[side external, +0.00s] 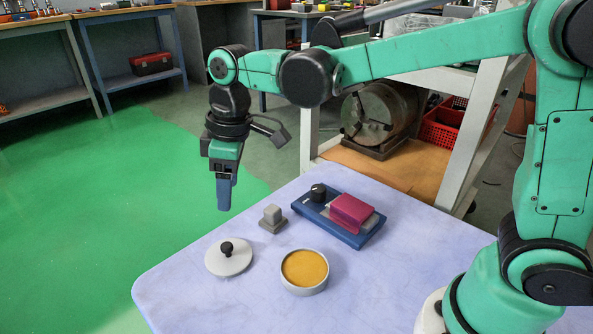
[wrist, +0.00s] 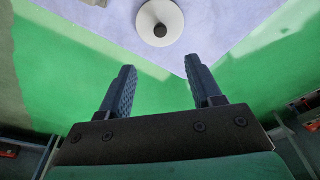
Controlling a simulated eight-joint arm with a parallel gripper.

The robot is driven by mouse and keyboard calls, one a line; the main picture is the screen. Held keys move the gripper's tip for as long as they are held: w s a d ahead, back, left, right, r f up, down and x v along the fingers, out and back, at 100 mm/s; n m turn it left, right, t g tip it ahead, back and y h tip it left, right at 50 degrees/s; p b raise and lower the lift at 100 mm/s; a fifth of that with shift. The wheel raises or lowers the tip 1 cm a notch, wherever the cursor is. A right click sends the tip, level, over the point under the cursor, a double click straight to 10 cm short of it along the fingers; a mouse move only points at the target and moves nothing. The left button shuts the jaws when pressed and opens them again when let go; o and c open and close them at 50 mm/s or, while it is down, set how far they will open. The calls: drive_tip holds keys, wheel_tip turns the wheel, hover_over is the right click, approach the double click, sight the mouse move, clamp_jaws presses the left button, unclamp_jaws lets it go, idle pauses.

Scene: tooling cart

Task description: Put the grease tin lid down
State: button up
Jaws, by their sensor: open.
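The grease tin lid (side external: 229,257) is a pale grey disc with a black knob. It lies flat on the table, knob up, near the left edge. In the wrist view the lid (wrist: 161,22) shows at the top, beyond the fingertips. The grease tin (side external: 304,272) stands uncovered to the right of the lid, filled with yellow-brown grease. My gripper (side external: 223,205) is raised above the table's back left edge, apart from the lid. In the wrist view my gripper (wrist: 160,72) has its two blue fingers spread, with nothing between them.
The pale table top (side external: 390,290) has free room at the front and right. Behind the tin are a small grey block on a base (side external: 272,217) and a blue tray (side external: 355,238) holding a magenta block (side external: 350,212) and a black knob (side external: 318,193).

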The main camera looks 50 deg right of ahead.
drive_tip(key=s+d+m+t+h, duration=0.1)
drive_tip(key=s+d+m+t, duration=0.4)
drive_tip(key=s+d+m, duration=0.4)
drive_tip(key=shift+s+d+t, duration=0.15)
drive_tip(key=shift+d+t, duration=0.25)
drive_tip(key=shift+d, duration=0.6)
